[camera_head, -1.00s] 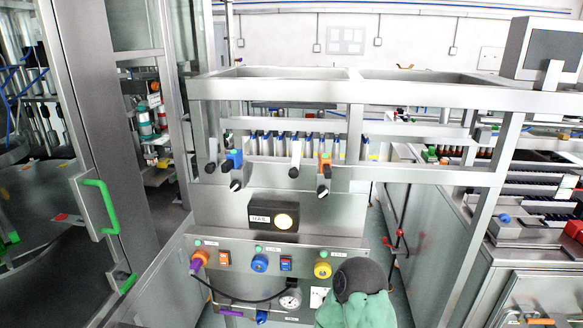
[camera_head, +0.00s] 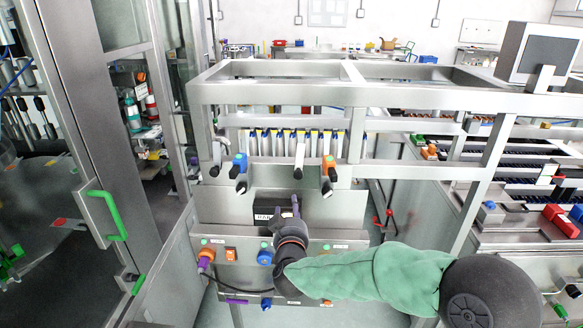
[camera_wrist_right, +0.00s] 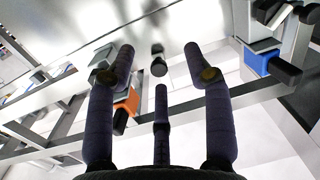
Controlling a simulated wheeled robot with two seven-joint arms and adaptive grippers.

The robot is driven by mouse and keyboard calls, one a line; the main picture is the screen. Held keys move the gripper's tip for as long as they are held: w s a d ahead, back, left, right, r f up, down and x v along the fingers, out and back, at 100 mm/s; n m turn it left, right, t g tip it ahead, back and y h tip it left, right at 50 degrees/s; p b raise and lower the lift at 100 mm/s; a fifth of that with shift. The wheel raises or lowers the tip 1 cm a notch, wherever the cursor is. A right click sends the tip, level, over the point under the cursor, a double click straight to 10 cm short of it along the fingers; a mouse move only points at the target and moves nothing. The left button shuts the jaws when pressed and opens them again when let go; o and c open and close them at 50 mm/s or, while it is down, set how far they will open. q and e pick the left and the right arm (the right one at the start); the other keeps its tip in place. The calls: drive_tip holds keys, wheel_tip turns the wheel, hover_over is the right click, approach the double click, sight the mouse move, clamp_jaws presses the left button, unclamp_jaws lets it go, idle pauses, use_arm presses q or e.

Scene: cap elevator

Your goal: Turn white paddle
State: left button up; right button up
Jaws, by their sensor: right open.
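The white paddle (camera_head: 299,153) hangs down with a black tip, between the blue paddle (camera_head: 239,165) and the orange paddle (camera_head: 328,168) on the machine's front rail. My right gripper (camera_head: 284,205) is open and empty, just below the white paddle in the head view, over the dark labelled box. In the right wrist view, the spread dark fingers of my right gripper (camera_wrist_right: 158,52) frame a black tip (camera_wrist_right: 159,67), which looks like the white paddle's. They appear apart from it. The orange paddle (camera_wrist_right: 127,105) shows at left and the blue paddle (camera_wrist_right: 262,62) at right. My left gripper is out of view.
The control panel with an orange knob (camera_head: 205,254) and a blue knob (camera_head: 265,257) lies below; my right arm covers its right part. The metal frame's top bar (camera_head: 420,97) crosses above the paddles. A glass door with a green handle (camera_head: 106,212) stands at left.

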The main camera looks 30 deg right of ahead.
drive_tip(key=m+h, duration=0.1)
drive_tip(key=h, duration=0.1)
approach(298, 176)
drive_tip(key=shift+y, duration=0.3)
drive_tip(key=b+x, duration=0.1)
drive_tip(key=x, duration=1)
drive_tip(key=shift+s+d+r, duration=0.1)
drive_tip(key=shift+s+r, duration=0.05)
drive_tip(key=shift+c, duration=0.3)
clamp_jaws()
